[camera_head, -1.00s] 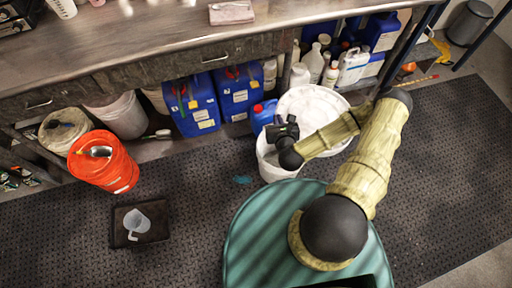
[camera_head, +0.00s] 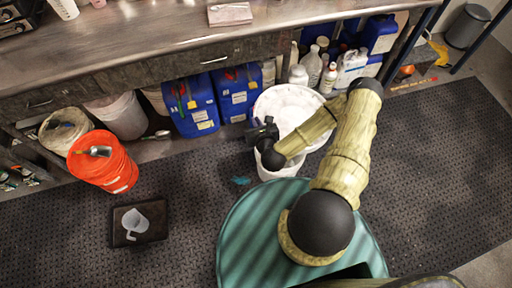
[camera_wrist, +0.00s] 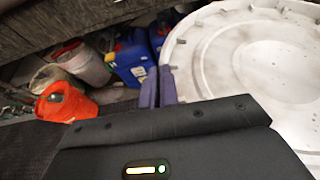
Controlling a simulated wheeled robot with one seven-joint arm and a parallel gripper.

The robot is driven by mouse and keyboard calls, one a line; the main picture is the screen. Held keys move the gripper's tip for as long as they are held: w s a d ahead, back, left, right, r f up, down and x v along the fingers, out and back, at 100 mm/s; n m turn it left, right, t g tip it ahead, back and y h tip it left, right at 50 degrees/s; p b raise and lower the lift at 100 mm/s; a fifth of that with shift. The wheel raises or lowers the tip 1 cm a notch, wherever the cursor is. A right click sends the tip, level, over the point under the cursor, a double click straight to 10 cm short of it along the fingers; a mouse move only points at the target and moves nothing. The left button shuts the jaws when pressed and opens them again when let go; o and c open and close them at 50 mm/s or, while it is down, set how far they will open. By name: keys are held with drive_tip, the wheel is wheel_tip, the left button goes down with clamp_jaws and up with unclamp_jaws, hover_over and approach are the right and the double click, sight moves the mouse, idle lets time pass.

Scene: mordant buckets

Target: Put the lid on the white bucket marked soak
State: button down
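The white round lid (camera_head: 288,103) is in my gripper (camera_head: 264,128), gripped at its left rim. In the wrist view the two fingers (camera_wrist: 158,86) are close together at the edge of the lid (camera_wrist: 245,55). The lid is held up, and its top face with raised rings shows. A white bucket (camera_head: 278,168) stands on the floor below and in front of the lid. My gripper and the lid hide much of it. I cannot see its marking or tell whether the lid touches it.
An orange bucket (camera_head: 103,162) and a dark tray (camera_head: 140,222) with a clear jug stand to the left. Another whitish bucket (camera_head: 121,115) and blue canisters (camera_head: 192,105) are under the bench (camera_head: 160,35). The mat (camera_head: 440,150) is clear at the right.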

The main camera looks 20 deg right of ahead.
drive_tip(key=w+d+f+b, duration=0.1)
drive_tip(key=w+f+b, duration=0.2)
drive_tip(key=f+b, duration=0.8)
drive_tip(key=w+f+n+y+b, duration=0.1)
drive_tip(key=w+f+b, duration=0.2)
drive_tip(key=f+b, duration=0.9)
drive_tip(key=w+d+f+n+b, duration=0.1)
drive_tip(key=w+f+b, duration=0.1)
drive_tip(key=f+b, duration=1)
drive_tip(key=shift+w+d+f+y, duration=0.25)
drive_tip(key=shift+w+d+y, duration=0.05)
drive_tip(key=shift+w+d, duration=0.1)
drive_tip(key=shift+f+b, duration=1.95)
drive_tip(key=shift+f, duration=0.95)
drive_tip(key=shift+f+b, duration=0.7)
drive_tip(key=shift+f, duration=0.55)
drive_tip(key=c, duration=1.6)
unclamp_jaws()
drive_tip(key=shift+s, duration=0.15)
drive_tip(key=p+v, duration=0.5)
drive_tip(key=v, duration=1.2)
drive_tip(key=shift+r, duration=0.25)
